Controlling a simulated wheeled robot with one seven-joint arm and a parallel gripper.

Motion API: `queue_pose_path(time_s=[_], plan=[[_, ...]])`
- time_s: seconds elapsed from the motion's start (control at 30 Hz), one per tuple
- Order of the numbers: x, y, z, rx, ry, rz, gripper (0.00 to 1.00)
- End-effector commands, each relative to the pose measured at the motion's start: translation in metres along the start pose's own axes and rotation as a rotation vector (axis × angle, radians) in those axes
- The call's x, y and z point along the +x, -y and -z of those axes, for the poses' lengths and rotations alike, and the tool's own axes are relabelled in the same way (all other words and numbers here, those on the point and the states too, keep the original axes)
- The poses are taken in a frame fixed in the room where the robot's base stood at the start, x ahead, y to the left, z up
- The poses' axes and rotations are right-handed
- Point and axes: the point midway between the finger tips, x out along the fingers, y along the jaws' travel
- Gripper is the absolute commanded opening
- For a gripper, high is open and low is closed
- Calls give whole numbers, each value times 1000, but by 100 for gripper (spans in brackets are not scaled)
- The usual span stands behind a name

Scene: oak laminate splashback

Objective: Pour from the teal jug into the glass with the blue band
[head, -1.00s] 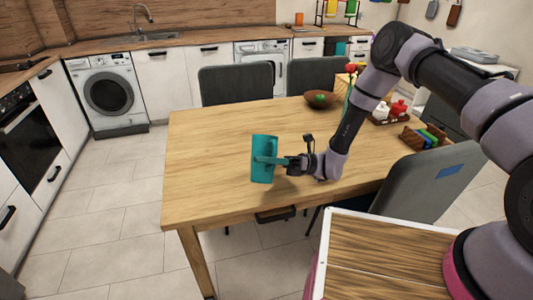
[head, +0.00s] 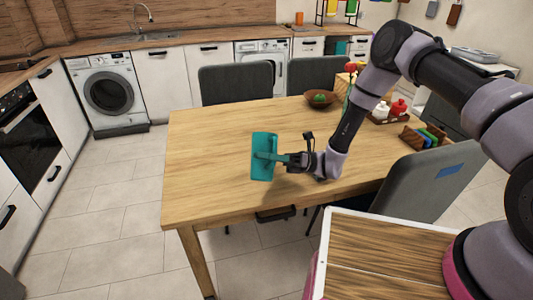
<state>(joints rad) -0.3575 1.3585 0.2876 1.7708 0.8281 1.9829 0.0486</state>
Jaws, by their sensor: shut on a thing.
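The teal jug (head: 262,170) is near the left-front part of the wooden table in the head view. My gripper (head: 284,160) is to its right and is shut on it at the handle side. The jug looks roughly upright and seems held just above the tabletop, though the gap is hard to judge. I cannot make out the glass with the blue band in this view.
The table (head: 215,195) is clear around the jug. A brown bowl (head: 308,101) with a green item, a red flower (head: 351,67), red and white containers (head: 397,108) and a wooden rack (head: 411,139) stand farther right. Grey chairs surround the table.

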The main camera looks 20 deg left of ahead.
Motion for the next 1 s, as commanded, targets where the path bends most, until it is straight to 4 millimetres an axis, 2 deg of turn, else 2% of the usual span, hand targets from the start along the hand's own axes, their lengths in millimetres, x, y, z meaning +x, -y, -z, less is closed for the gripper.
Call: queue_pose_path(time_s=[1.0], plan=[[2,-3,-10,54,30,-14,0]])
